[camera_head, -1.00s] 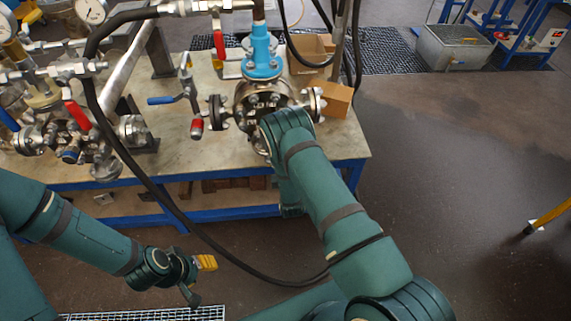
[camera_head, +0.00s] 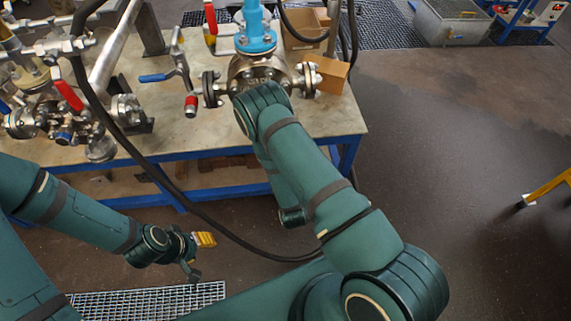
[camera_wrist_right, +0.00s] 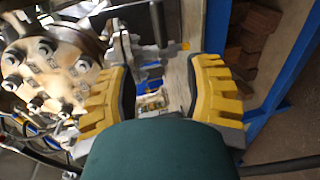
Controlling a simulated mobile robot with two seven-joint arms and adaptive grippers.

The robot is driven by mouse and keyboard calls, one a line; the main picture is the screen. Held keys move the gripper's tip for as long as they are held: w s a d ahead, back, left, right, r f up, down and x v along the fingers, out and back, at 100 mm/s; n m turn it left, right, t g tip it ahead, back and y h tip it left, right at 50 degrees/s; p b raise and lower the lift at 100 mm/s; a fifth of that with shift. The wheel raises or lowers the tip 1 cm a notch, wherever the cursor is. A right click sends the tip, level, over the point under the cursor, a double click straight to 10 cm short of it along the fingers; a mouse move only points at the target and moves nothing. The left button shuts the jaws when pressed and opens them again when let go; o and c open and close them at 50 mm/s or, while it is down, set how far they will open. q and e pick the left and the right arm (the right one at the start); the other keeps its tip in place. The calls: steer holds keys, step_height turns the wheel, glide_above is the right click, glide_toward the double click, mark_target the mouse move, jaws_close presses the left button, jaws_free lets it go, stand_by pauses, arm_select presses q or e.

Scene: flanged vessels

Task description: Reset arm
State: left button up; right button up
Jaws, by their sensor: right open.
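My right arm (camera_head: 320,185) reaches from the lower right up to the bench, bent in front of the flanged vessel (camera_head: 258,70). Its gripper is hidden behind the arm in the head view. In the right wrist view my right gripper (camera_wrist_right: 162,92) is open, with its yellow fingers apart and nothing seen held. The bolted vessel flange (camera_wrist_right: 45,70) is left of the fingers there. My left gripper (camera_head: 198,254) hangs low in front of the bench, above the floor and near a metal grating. One yellow finger pad shows; its opening is unclear.
The steel-topped bench (camera_head: 155,115) with a blue frame carries pipework, valves and a cardboard box (camera_head: 329,74). A black hose (camera_head: 150,185) runs from the pipework down across to my right arm. Open floor (camera_head: 440,150) lies to the right, with a yellow leg (camera_head: 548,187) at the edge.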

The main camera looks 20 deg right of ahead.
steer(key=shift+s, duration=0.1)
stand_by(0.5)
steer(key=s+a+r+m+g+y, duration=0.1)
steer(key=s+a+m+g+y, duration=0.3)
steer(key=s+a+m+g, duration=0.2)
steer(key=s+a+r+m+g+y, duration=0.2)
steer(key=s+a+m+g+y, duration=0.2)
steer(key=s+m, duration=0.6)
steer(key=s+a+g, duration=0.1)
steer(key=a+g, duration=0.1)
steer(key=g, duration=0.1)
steer(key=shift+r+m+g, duration=0.3)
steer(key=shift+o, duration=0.3)
steer(key=shift+w, duration=0.1)
